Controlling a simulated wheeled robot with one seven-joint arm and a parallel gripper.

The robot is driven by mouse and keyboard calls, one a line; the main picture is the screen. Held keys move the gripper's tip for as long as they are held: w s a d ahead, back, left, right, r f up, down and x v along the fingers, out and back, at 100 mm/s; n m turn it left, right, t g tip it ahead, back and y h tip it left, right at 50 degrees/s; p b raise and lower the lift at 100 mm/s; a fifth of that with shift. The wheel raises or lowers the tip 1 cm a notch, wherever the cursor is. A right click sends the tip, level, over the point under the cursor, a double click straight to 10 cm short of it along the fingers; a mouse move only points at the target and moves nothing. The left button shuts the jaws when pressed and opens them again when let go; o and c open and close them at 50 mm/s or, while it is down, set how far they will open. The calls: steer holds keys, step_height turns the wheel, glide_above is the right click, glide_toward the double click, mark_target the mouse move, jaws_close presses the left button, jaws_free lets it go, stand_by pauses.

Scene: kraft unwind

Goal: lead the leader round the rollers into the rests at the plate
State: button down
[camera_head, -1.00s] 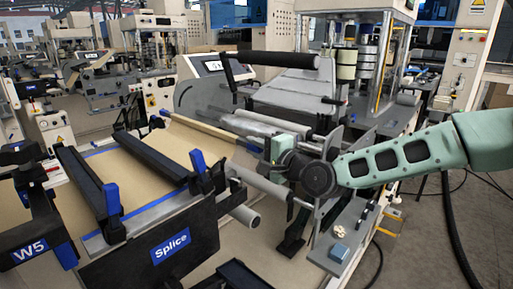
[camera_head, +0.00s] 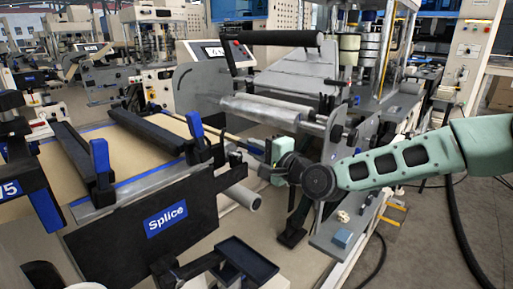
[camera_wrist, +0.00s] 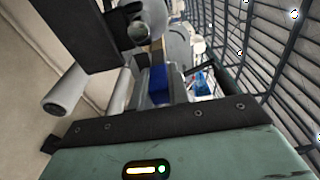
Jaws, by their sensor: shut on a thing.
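My gripper (camera_head: 268,160) is shut on the near end of the leader's bar (camera_head: 236,139), beside the rollers; its fingertips are largely hidden. A silver roller (camera_head: 258,108) is above and beyond the bar. A grey roller end (camera_head: 243,198) is below-left of my gripper. The splice plate (camera_head: 110,213) is at left, with brown web behind it. I cannot make out the rests clearly.
Black bars with blue levers (camera_head: 99,155) stand over the plate. A black tray (camera_head: 247,258) juts out at the front. The wrist view shows a light roller (camera_wrist: 66,92) close at left.

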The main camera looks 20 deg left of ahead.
step_height(320, 180, down, 14)
steer(key=b, duration=1)
step_height(320, 180, down, 14)
steer(key=b, duration=1.1)
steer(key=shift+f+b, duration=0.2)
steer(key=shift+b, duration=0.2)
steer(key=shift+w+d+f+b, duration=0.35)
steer(key=shift+w+f+b, duration=0.5)
steer(key=shift+b, duration=0.2)
